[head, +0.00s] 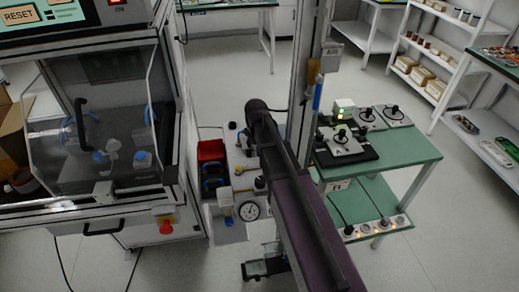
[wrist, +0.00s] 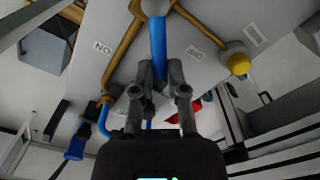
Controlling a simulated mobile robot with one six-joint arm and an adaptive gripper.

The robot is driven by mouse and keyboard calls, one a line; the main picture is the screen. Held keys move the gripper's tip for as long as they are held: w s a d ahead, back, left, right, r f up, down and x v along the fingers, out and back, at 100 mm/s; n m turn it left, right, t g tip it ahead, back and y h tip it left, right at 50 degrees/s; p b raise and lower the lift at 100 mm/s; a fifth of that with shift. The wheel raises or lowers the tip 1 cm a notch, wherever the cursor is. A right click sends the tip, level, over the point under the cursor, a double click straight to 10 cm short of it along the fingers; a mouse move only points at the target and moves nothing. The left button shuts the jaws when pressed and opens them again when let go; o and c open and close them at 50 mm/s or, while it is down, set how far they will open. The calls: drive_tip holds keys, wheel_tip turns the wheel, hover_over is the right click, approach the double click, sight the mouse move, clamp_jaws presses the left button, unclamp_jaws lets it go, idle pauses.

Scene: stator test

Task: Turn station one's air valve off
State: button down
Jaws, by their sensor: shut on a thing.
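In the wrist view a blue lever handle (wrist: 158,45) runs upward from between the fingers to a grey fitting on a brass pipe (wrist: 125,55). My gripper (wrist: 160,75) is shut on this blue handle, which points straight up and down in that picture. A label (wrist: 103,47) to its left reads ON upside down; a label (wrist: 254,36) at the upper right is too small to read surely. In the head view my arm reaches over the pale station panel (head: 233,165) and hides the handle and my fingers.
In the head view a pressure gauge (head: 249,211) and a red bin (head: 210,150) are beside my arm. A glazed machine (head: 95,120) stands left, a green-topped bench (head: 400,151) right.

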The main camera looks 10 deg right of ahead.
drive_tip(key=n, duration=0.2)
drive_tip(key=s+a+n, duration=0.1)
drive_tip(key=s+n, duration=0.1)
drive_tip(key=n, duration=0.1)
drive_tip(key=shift+s+a+n, duration=0.15)
drive_tip(key=shift+a+n, duration=0.15)
idle(0.4)
drive_tip(key=c, duration=0.7)
unclamp_jaws()
